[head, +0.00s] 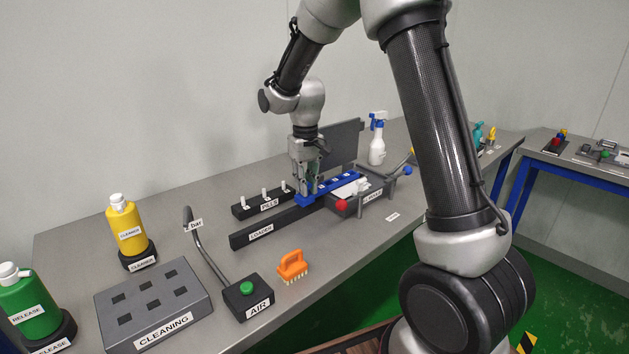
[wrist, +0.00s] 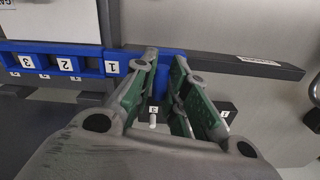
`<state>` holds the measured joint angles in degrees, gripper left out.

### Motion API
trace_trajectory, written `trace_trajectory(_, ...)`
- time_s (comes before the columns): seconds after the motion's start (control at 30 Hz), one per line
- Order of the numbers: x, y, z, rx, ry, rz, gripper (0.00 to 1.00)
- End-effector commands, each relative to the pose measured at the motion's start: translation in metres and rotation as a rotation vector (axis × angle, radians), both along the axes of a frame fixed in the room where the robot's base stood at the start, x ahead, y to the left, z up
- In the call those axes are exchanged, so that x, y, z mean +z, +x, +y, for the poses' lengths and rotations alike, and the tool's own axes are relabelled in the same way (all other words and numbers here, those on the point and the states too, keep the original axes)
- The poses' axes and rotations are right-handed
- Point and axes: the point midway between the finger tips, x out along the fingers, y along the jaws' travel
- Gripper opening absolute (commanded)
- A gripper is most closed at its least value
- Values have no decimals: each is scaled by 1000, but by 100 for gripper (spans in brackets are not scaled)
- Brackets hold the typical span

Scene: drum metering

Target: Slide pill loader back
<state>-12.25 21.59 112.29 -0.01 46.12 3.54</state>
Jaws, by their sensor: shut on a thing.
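The pill loader is a blue bar with numbered slots (head: 348,180). It lies along a dark rail labelled LOADER (head: 262,235), toward the rail's right end, beside the grey metering fixture (head: 366,198). My gripper (head: 306,192) points down at the loader's left end. In the wrist view the loader (wrist: 88,65) shows slots 1, 2 and 3, and my gripper (wrist: 166,60) is shut on the blue block at its end. The fingers hide part of that block. The rail (wrist: 270,68) runs bare to the right of the block there.
A PILLS rack (head: 258,207) with white pegs stands just behind the rail. An orange brush (head: 292,267) and the AIR box (head: 248,297) with its bent pipe are in front. A white spray bottle (head: 377,148) stands behind the fixture. The rail's left part is clear.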

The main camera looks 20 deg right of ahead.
Motion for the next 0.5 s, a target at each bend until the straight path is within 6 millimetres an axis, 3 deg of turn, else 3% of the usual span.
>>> trace_trajectory(0.5,0,-46,127,4,1,0,0)
